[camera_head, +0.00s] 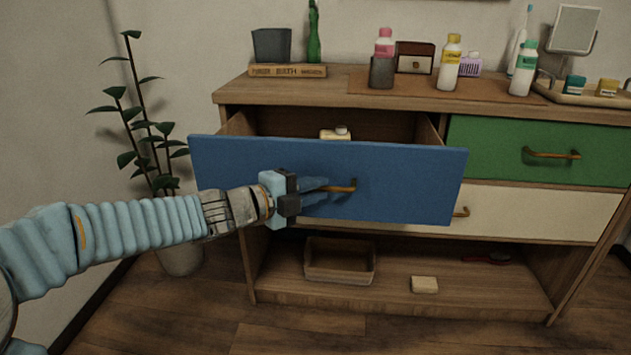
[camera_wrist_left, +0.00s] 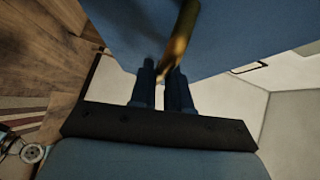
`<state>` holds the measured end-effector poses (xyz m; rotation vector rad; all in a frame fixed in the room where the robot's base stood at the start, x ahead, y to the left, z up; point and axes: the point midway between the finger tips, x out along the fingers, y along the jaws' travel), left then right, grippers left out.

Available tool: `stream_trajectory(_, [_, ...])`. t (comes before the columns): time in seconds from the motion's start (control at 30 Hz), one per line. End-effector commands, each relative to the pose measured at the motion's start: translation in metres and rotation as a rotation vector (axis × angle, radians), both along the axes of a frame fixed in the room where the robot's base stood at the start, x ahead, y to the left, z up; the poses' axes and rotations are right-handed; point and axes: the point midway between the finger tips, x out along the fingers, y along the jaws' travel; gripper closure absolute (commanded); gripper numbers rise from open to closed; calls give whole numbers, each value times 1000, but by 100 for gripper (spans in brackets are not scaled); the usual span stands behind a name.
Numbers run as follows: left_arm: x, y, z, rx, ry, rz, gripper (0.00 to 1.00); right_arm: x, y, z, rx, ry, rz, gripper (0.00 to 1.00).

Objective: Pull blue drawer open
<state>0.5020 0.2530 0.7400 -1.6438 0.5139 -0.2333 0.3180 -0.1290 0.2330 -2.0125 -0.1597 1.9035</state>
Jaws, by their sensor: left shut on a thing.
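The blue drawer (camera_head: 400,175) is pulled out from the wooden dresser, and its inside shows behind the front. A brass handle (camera_head: 342,189) is on its front. My left gripper (camera_head: 325,189) is at the handle, its fingers shut on it. In the left wrist view the handle (camera_wrist_left: 182,40) runs down between the fingers of my left gripper (camera_wrist_left: 163,75), against the blue drawer front (camera_wrist_left: 120,25). A small pale item (camera_head: 335,134) with a white top shows inside the drawer. My right gripper is not in view.
A green drawer (camera_head: 490,145) and a cream drawer (camera_head: 540,212) are shut. Several bottles and boxes stand on the dresser top (camera_head: 330,88). The lower shelf holds a wooden tray (camera_head: 340,277) and a pale block (camera_head: 424,285). A potted plant (camera_head: 150,140) stands at left.

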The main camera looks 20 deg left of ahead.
Motion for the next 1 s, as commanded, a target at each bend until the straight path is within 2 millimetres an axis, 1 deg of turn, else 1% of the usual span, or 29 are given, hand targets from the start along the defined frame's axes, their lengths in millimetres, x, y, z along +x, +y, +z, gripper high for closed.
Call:
stream_trajectory(0.1, [-9, -3, 0, -1, 0, 0, 100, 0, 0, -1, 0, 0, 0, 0])
stream_trajectory(0.2, [-13, -4, -1, 0, 1, 1, 100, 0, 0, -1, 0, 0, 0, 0])
stream_trajectory(0.6, [-15, -5, -1, 0, 2, 1, 100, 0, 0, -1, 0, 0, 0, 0])
stream_trajectory(0.63, [-15, -5, -1, 0, 2, 1, 82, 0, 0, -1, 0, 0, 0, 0])
stream_trajectory(0.77, [-15, -5, -1, 0, 1, 1, 62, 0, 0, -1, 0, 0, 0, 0])
stream_trajectory(1.0, [-15, -5, 0, -1, 0, 0, 62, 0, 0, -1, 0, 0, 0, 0])
